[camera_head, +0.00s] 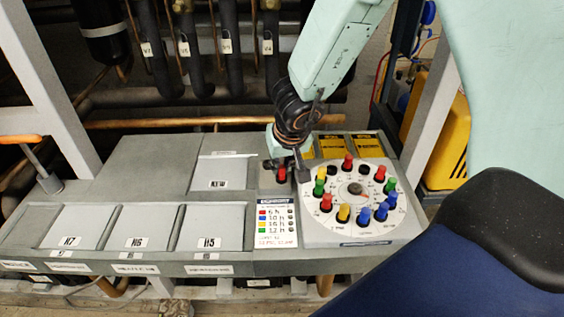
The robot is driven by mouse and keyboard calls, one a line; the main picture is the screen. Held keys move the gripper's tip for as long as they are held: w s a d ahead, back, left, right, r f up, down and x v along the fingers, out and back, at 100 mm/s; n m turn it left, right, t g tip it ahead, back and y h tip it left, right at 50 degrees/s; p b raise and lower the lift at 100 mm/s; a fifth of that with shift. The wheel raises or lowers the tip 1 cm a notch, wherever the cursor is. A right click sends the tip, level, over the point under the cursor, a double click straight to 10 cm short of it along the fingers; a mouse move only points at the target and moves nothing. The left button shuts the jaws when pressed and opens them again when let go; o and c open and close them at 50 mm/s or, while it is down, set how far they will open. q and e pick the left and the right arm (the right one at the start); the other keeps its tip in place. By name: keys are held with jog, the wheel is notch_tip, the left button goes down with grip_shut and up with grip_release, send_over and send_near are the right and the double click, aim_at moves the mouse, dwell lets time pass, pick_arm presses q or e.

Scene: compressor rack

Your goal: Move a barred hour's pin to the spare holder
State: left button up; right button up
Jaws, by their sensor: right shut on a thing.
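The round white dial (356,232) carries a ring of red, green, yellow and blue pins around a central knob (355,188). Two dark positions without a coloured pin show on its far side. My right gripper (284,171) comes down from above at the dial's left and is shut on a red pin (282,174). The pin is upright over a small dark recessed holder (267,182); I cannot tell whether it is seated. A legend card (277,225) with red, blue, yellow and green rows lies in front of the holder. My left gripper is not in view.
Grey bins labelled H7 (70,227), H6 (140,227) and H5 (212,227) fill the bench's left front. Yellow labels (365,147) lie behind the dial. An orange-handled lever (22,139) stands at the left. Pipes and frame posts rise behind.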

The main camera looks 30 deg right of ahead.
jog(key=shift+f, duration=0.15)
dwell(0.5)
jog(key=o, duration=0.9)
jog(key=shift+o, duration=0.2)
jog(key=v, duration=1.2)
jog(key=shift+s, duration=0.1)
